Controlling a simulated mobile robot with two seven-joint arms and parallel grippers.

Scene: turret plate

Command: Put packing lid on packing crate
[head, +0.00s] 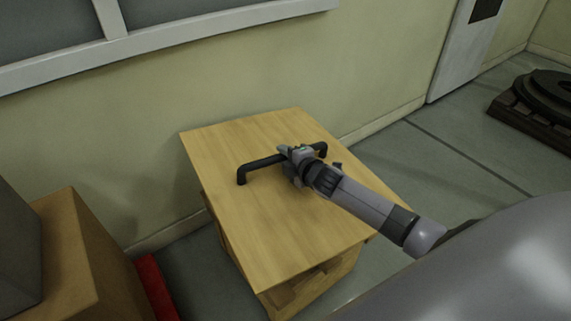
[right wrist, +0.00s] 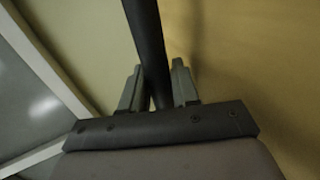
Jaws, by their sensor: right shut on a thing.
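The packing lid (head: 255,222) is a flat, light wooden board with a black bar handle (head: 262,163) on top. It covers the top of the wooden packing crate (head: 316,289), whose slatted side shows below the front edge. I cannot tell whether the lid rests fully on the crate or sits slightly above it. My right gripper (head: 291,154) is shut on the handle near its middle. In the right wrist view the dark handle bar (right wrist: 146,40) runs between the two fingers (right wrist: 156,88). The crate's inside is hidden. My left gripper is not in view.
A cardboard box (head: 75,250) stands at the left, with a red object (head: 154,287) beside it on the floor. A pale wall (head: 240,75) is close behind the crate. A dark round part on a base (head: 545,105) sits at the far right. Floor between is clear.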

